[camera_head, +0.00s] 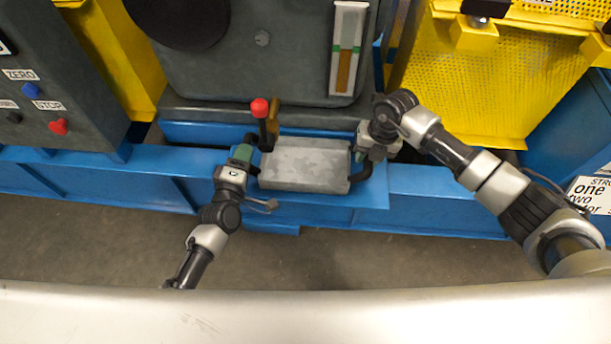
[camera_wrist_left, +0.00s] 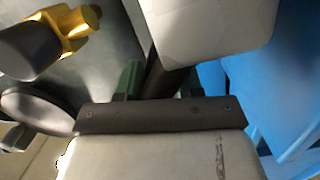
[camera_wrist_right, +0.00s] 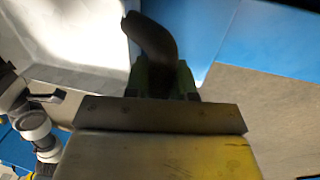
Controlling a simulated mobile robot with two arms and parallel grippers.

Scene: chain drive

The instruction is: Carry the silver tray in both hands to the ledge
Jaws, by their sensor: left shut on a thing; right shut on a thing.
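The silver tray (camera_head: 305,165) is a mottled grey box-like tray with a dark handle at each end. In the head view it is over the blue ledge (camera_head: 425,187); I cannot tell whether it rests on it. My left gripper (camera_head: 250,152) is shut on the tray's left handle. That dark handle runs between the green fingers in the left wrist view (camera_wrist_left: 160,82). My right gripper (camera_head: 364,158) is shut on the right handle, which curves up from the fingers in the right wrist view (camera_wrist_right: 160,80). The tray also shows in the left wrist view (camera_wrist_left: 205,30).
A red-knobbed lever (camera_head: 261,110) stands just behind the tray's left end, close to my left gripper. A grey machine housing (camera_head: 270,60) with a gauge (camera_head: 348,50) rises behind. Yellow mesh guards (camera_head: 490,90) stand at the right. A control panel (camera_head: 50,90) is at the left. Floor is clear in front.

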